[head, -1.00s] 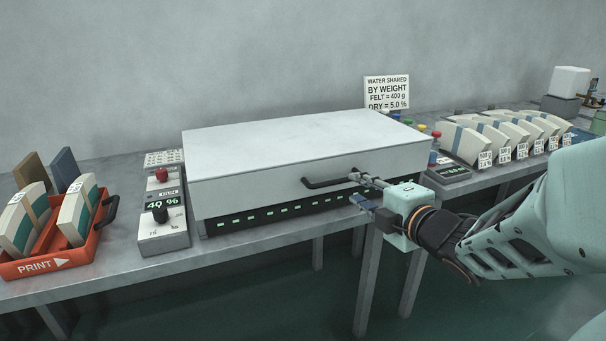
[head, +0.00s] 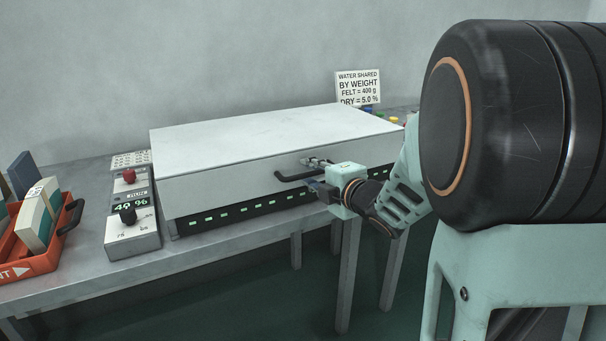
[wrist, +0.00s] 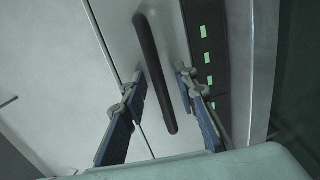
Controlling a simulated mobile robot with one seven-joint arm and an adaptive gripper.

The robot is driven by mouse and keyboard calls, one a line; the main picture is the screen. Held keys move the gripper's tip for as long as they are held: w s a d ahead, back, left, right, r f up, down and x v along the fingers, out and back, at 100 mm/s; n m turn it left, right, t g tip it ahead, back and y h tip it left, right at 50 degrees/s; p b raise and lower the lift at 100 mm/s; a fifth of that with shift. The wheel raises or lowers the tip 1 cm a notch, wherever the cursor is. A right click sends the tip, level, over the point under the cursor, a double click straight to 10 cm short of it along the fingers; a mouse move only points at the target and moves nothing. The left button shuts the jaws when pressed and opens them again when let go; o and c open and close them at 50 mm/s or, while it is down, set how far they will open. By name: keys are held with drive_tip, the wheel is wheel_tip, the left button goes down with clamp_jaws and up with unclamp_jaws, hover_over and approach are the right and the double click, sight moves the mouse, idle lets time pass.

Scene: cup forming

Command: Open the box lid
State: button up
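The box is a wide pale grey case on the table, and its flat lid (head: 270,135) is down. A black bar handle (head: 298,176) sits on its front face. In the wrist view the handle (wrist: 155,75) runs between the two blue-padded fingers of my gripper (wrist: 161,78). The fingers are open, one on each side of the handle, with a visible gap to it on both sides. In the head view my gripper (head: 310,172) is at the right part of the handle, which it partly hides.
A control box (head: 132,215) with red and black knobs stands left of the case. An orange tray (head: 40,262) with upright blocks is farther left. A sign (head: 358,87) stands behind the case. Green lights line the dark strip (head: 250,212) below the lid. My arm hides the table's right side.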

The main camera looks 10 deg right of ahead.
clamp_jaws()
idle(0.5)
